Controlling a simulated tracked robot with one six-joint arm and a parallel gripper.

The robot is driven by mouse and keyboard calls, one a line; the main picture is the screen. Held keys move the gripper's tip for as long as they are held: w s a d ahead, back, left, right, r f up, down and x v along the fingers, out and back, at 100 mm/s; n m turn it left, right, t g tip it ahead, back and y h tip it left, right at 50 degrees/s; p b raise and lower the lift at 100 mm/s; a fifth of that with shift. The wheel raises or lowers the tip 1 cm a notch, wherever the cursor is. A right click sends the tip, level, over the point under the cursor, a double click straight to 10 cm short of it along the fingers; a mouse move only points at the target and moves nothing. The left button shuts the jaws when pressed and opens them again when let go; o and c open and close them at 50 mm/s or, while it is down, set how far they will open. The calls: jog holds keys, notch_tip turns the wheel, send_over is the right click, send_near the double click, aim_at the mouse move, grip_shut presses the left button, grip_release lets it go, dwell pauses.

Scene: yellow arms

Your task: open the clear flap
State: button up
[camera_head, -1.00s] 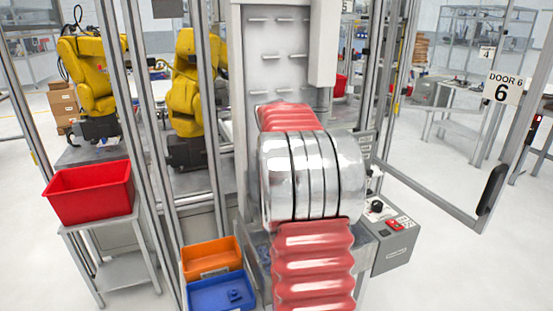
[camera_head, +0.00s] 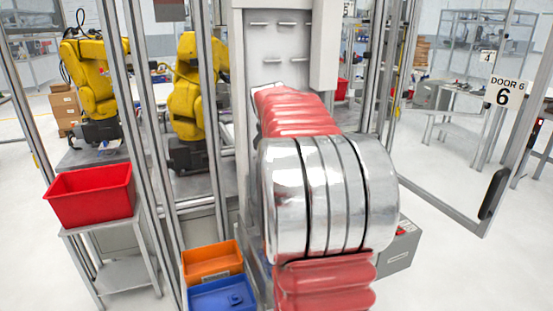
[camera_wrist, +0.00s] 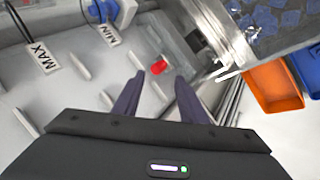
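The clear flap (camera_wrist: 180,38) appears in the wrist view as a see-through panel at top centre; its edges are hard to make out. A small red piece (camera_wrist: 159,67), perhaps its handle, shows at its lower part. My gripper (camera_wrist: 159,77) is open, with its two dark fingers apart and nothing held. In the wrist picture the red piece lies just beyond and between the fingertips; I cannot tell if they touch it. In the head view my red and silver arm hides the gripper and the flap.
A metal hopper with blue pieces (camera_wrist: 268,22), an orange bin (camera_wrist: 273,88) and a blue bin (camera_wrist: 306,68) lie right in the wrist view. Pegs and MAX and MIN (camera_wrist: 112,34) tags line the pale panel (camera_head: 278,50). A grey box (camera_head: 398,252) is partly hidden behind my arm.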

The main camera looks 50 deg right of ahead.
jog(key=v, duration=0.5)
jog(key=shift+s+a+r, duration=0.1)
jog(key=shift+s+r, duration=0.05)
jog(key=shift+r, duration=0.1)
jog(key=shift+c, duration=0.4)
jog(key=shift+a, duration=0.15)
jog(key=shift+c, duration=0.8)
jog(key=shift+t+y, duration=0.3)
jog(key=shift+y, duration=0.4)
jog(key=a, duration=0.4)
jog(key=s+a, duration=0.1)
jog(key=a, duration=0.8)
jog(key=shift+s+a+f, duration=0.2)
jog(key=shift+s+f, duration=0.05)
jog(key=shift+f, duration=0.15)
grip_shut()
jog(key=s+a+f+y, duration=0.1)
jog(key=s+a+f, duration=0.3)
jog(key=a, duration=0.5)
jog(key=s+a+f+m+y, duration=0.1)
jog(key=s+a+f+y, duration=0.1)
jog(key=s+a+f, duration=0.3)
jog(key=s+a+f+m+y, duration=0.1)
jog(key=s+a+f, duration=0.3)
jog(key=s+a, duration=0.6)
jog(key=a, duration=0.4)
jog(key=shift+a+f+y, duration=0.3)
jog(key=shift+a, duration=0.1)
